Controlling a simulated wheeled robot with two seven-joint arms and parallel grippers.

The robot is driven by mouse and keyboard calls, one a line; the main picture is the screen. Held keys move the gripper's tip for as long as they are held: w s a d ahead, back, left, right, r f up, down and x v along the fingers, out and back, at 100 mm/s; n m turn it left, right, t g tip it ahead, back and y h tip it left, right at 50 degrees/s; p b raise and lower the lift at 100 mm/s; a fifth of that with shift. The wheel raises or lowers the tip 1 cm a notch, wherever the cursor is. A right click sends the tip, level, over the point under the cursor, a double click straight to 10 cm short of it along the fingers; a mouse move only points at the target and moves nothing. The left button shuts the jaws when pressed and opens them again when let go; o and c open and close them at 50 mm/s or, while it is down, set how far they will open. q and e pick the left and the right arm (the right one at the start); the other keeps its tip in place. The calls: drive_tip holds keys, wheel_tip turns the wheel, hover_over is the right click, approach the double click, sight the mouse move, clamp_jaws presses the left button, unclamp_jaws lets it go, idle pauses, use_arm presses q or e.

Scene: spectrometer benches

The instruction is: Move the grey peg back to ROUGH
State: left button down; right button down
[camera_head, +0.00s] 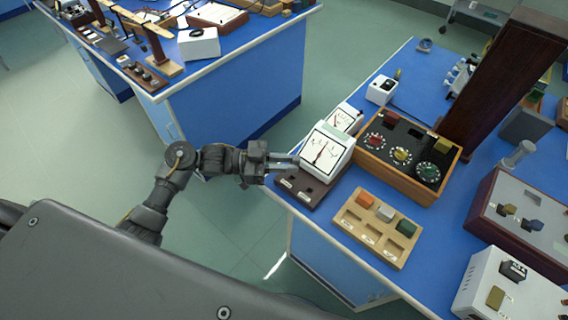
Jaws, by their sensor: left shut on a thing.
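My left gripper (293,163) reaches in from the left to the near-left edge of the right-hand bench. It is shut on a small grey piece, which I take to be the grey peg; little of it shows between the fingers. Just below the fingertips is a dark brown base (312,199) with small white labels, too small to read, so I cannot tell which is ROUGH. The fingers seem to be above the base; I cannot tell whether the peg touches it. My right gripper is not in view.
A wooden tray (367,247) holds orange, pale and green blocks. A wooden box with three dials (410,184) stands behind. Another blue bench (240,80) is at the upper left, with open floor between.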

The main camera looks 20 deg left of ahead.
use_arm(q)
drive_tip(key=shift+a+f+t, duration=0.3)
drive_tip(key=shift+a+f, duration=0.1)
drive_tip(key=shift+a, duration=0.05)
drive_tip(key=shift+f, duration=0.1)
